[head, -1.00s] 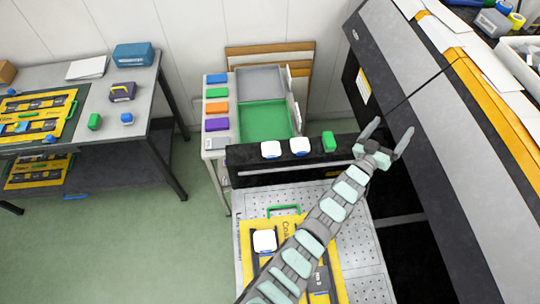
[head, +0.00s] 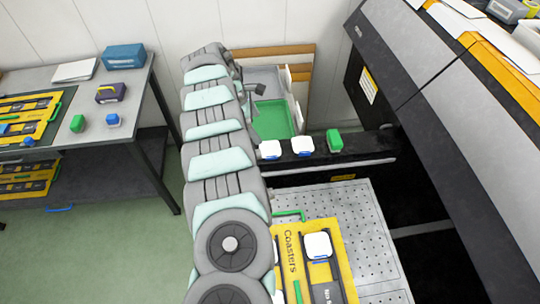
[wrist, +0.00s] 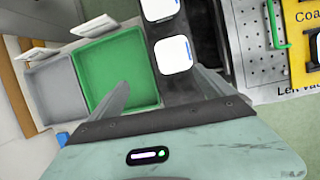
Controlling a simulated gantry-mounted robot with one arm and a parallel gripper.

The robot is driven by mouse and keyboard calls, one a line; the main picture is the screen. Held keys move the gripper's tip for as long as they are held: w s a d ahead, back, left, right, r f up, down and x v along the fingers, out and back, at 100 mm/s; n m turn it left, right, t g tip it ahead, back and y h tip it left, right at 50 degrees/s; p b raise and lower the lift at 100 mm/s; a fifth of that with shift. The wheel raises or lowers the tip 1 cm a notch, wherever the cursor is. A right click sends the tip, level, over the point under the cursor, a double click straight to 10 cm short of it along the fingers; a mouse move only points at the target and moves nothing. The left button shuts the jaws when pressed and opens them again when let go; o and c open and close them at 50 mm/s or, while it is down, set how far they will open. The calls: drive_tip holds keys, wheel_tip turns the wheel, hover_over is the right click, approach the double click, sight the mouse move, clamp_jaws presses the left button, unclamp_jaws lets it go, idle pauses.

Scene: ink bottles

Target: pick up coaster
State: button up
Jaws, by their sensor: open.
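Two white rounded-square pieces that look like coasters, (head: 270,149) and (head: 302,146), sit on a black ledge, with blue at their front edges. Another white coaster (head: 318,245) lies on the yellow board marked "Coasters" (head: 292,236). In the wrist view, one white coaster (wrist: 173,56) lies just beyond my gripper (wrist: 161,77), near the right finger, and a second one (wrist: 159,9) is at the top edge. My gripper is open and empty, apart from the coasters. In the head view it is mostly hidden behind my arm, left of the ledge coasters.
A green bin (head: 275,119) and a grey bin (wrist: 53,90) stand behind the ledge (head: 320,165). A green block (head: 334,140) is on the ledge to the right. A large dark machine (head: 450,130) bounds the right. A perforated plate (head: 355,215) lies in front.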

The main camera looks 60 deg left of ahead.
drive_tip(key=d, duration=0.2)
hover_over(269, 149)
drive_tip(key=s+a, duration=0.1)
drive_tip(key=s, duration=0.1)
drive_tip(key=shift+n+h, duration=0.3)
drive_tip(key=shift+h, duration=0.1)
wheel_tip(269, 149, down, 5)
drive_tip(key=shift+r, duration=0.15)
drive_tip(key=x, duration=0.4)
drive_tip(key=shift+s, duration=0.15)
drive_tip(key=shift+d+f, duration=0.1)
drive_tip(key=shift+f, duration=0.25)
drive_tip(key=shift+c, duration=0.5)
drive_tip(key=c, duration=1.5)
